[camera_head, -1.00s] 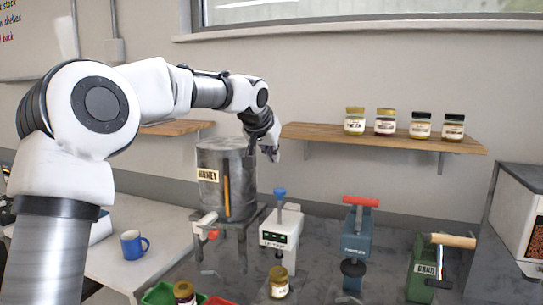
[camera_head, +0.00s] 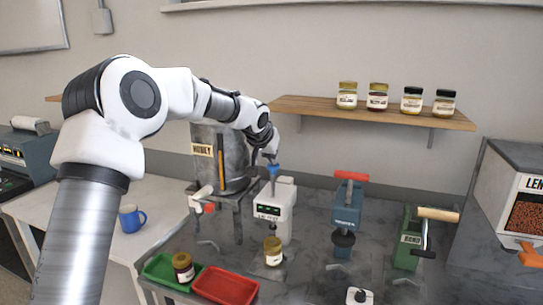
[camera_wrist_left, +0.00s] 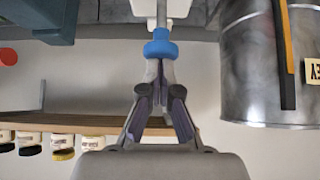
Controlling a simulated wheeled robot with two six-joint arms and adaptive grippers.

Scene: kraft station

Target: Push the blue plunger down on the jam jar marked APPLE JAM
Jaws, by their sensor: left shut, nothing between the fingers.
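The blue plunger (camera_head: 274,169) tops a white press (camera_head: 270,205) with a dark display. My right gripper is not in view.
The metal HONEY tank (camera_head: 216,155) stands close left of the press. A blue press with a red handle (camera_head: 348,215) and a green crank device (camera_head: 415,235) stand right. A green tray (camera_head: 160,270) and red tray (camera_head: 226,286) lie in front.

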